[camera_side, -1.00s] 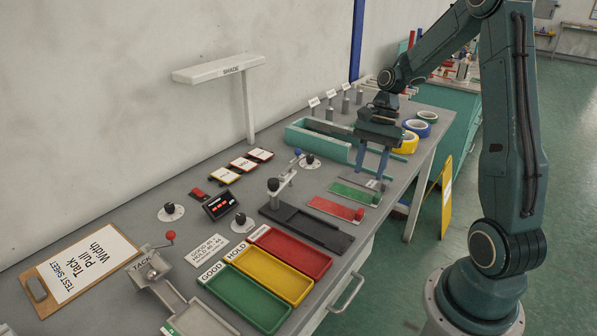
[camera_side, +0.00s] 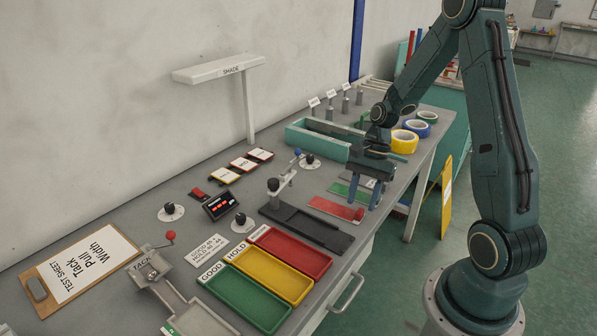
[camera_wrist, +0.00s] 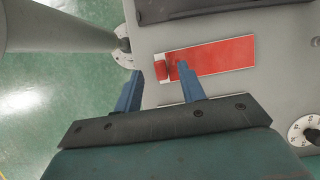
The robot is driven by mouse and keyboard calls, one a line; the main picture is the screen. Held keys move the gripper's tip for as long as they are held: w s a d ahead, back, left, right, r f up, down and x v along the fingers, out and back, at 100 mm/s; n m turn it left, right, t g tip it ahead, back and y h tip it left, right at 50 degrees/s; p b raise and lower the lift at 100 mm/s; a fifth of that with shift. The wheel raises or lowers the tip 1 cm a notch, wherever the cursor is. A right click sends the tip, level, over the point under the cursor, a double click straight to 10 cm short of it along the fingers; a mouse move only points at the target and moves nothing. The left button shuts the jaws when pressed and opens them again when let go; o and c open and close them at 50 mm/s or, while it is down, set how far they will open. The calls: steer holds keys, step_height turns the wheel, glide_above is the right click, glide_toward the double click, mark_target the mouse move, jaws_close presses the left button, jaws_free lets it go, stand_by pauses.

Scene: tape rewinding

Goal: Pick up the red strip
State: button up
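The red strip (camera_side: 331,206) lies flat near the table's front edge, with a small raised red tab at its right end. In the wrist view the red strip (camera_wrist: 222,56) runs to the right from its tab (camera_wrist: 160,70). My gripper (camera_side: 362,203) points down over the tab end, fingers apart and empty. In the wrist view, my gripper (camera_wrist: 158,67) has one finger left of the tab and the other overlapping the strip just right of it. I cannot tell the fingers' exact height above the table.
A green strip (camera_side: 339,188) lies just behind, partly hidden by my gripper. A dark tray (camera_side: 305,228) is to the left, then red (camera_side: 290,252), yellow and green trays. Tape rolls (camera_side: 404,141) and a teal trough stand at the back.

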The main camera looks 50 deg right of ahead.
mark_target(359, 212)
steer(key=shift+x, duration=1.6)
jaws_close()
